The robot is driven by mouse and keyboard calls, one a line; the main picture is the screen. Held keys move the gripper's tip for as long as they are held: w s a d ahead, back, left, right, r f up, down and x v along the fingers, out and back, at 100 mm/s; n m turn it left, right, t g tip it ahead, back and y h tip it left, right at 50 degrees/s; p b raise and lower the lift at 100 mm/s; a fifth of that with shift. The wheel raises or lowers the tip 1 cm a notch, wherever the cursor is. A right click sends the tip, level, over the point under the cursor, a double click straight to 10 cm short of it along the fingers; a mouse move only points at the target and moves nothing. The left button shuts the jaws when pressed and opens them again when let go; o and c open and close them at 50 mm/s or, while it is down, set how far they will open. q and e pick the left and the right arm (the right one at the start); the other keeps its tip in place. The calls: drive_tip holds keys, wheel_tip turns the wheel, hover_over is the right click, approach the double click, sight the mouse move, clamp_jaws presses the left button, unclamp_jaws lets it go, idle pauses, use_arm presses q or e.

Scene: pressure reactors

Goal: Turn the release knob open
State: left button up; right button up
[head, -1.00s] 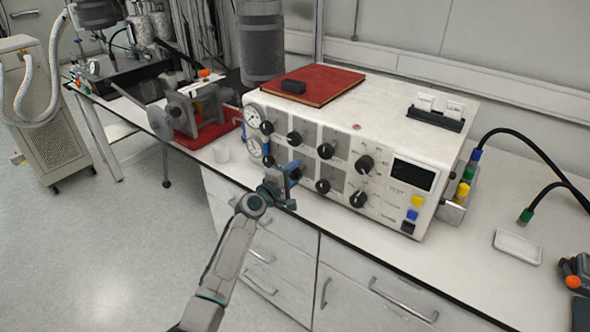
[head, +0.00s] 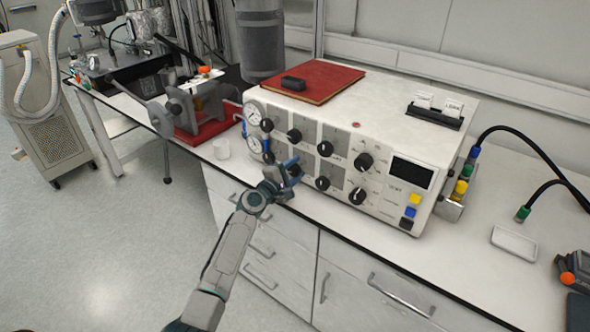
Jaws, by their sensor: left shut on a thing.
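A white control box (head: 415,110) on the bench has two rows of black knobs on its front panel. My left gripper (head: 293,170) is at the lower row, left of the lower middle knob (head: 322,183). The labels are too small to read, so I cannot tell by name which knob is the release knob. My right gripper is not in view.
Two round gauges (head: 254,114) sit at the panel's left end. A red book (head: 325,84) lies on the box. A white tray (head: 514,244) and black cables are at right.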

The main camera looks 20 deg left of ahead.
use_arm(q)
drive_tip(key=o, duration=1)
drive_tip(key=shift+c, duration=0.2)
drive_tip(key=v, duration=1)
drive_tip(key=shift+s+a+b, duration=0.2)
drive_tip(key=shift+s+b, duration=0.1)
drive_tip(key=shift+s, duration=0.05)
